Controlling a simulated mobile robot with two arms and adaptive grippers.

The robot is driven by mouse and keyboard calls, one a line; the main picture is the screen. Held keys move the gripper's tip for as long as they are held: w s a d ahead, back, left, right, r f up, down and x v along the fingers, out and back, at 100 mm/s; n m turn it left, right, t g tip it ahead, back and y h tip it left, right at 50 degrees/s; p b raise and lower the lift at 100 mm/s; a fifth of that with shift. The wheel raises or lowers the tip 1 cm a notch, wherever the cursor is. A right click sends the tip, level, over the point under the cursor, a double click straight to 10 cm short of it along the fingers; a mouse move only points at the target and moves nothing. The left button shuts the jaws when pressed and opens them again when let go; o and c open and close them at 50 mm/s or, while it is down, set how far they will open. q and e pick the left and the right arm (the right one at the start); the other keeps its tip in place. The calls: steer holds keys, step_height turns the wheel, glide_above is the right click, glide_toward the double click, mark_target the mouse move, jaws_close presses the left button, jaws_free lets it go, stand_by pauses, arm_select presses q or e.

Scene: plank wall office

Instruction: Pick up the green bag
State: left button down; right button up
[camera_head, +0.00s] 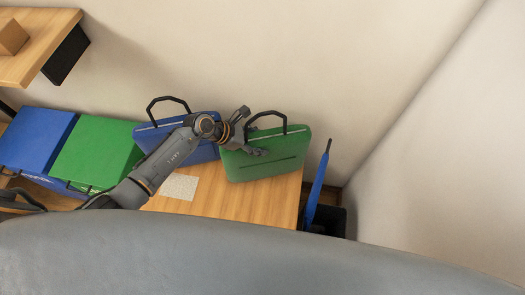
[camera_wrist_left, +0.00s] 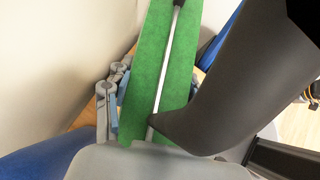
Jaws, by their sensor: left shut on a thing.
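The green bag (camera_head: 265,160) with a black handle (camera_head: 268,120) stands at the right end of the wooden table in the head view. My left gripper (camera_head: 250,143) is at its upper left side and is shut on it. In the left wrist view the green bag (camera_wrist_left: 158,70) shows its pale zip line, close below the camera. Grey fingers with blue pads (camera_wrist_left: 112,100) lie against its left side, and the large dark handle crosses the right. Whether the bag touches the table is hard to tell. My right gripper is out of view.
A blue bag (camera_head: 180,131) stands just left, partly behind my arm. A green box (camera_head: 98,150) and blue box (camera_head: 36,138) lie further left. A pale sheet (camera_head: 179,187) lies on the table (camera_head: 225,200). A blue umbrella (camera_head: 317,188) stands right of the table. A shelf (camera_head: 40,45) is upper left.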

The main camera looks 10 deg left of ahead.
arm_select(q)
steer(key=shift+r, duration=0.1)
steer(key=shift+r, duration=0.8)
steer(key=s+a+r+b, duration=0.1)
steer(key=s+a+r, duration=0.2)
steer(key=s+r, duration=0.8)
steer(key=shift+s+r, duration=0.15)
steer(key=shift+s, duration=1.2)
